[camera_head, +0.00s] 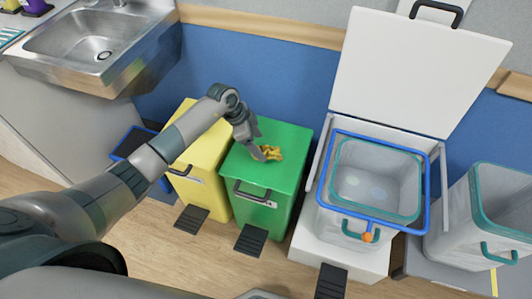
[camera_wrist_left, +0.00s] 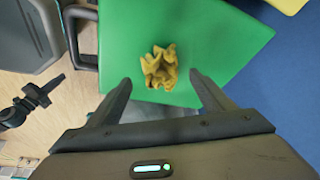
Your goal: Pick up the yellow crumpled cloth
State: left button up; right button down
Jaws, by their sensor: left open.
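The yellow crumpled cloth (camera_head: 269,153) lies on the lid of the green bin (camera_head: 288,137). In the left wrist view the cloth (camera_wrist_left: 159,67) sits on the green lid (camera_wrist_left: 215,35), ahead of and between the fingertips. My left gripper (camera_head: 258,151) is over the lid beside the cloth, and partly overlaps it in the head view. In the left wrist view my left gripper (camera_wrist_left: 160,82) is open, with nothing between its fingers. I cannot tell its exact height above the lid. My right gripper is not in view.
A closed yellow bin (camera_head: 207,188) stands left of the green one. On the right is an open white bin with a raised lid (camera_head: 415,70) and a blue-rimmed liner (camera_head: 340,210). Black pedals (camera_head: 250,240) stick out in front. A metal sink (camera_head: 90,40) is at upper left.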

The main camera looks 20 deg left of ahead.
aim_at(262, 149)
pick_arm(q)
jog(key=shift+f, duration=0.1)
jog(key=shift+x, duration=2.5)
jog(key=shift+w+a, duration=0.1)
jog(key=shift+a, duration=0.1)
jog(key=shift+c, duration=0.3)
jog(key=c, duration=1.1)
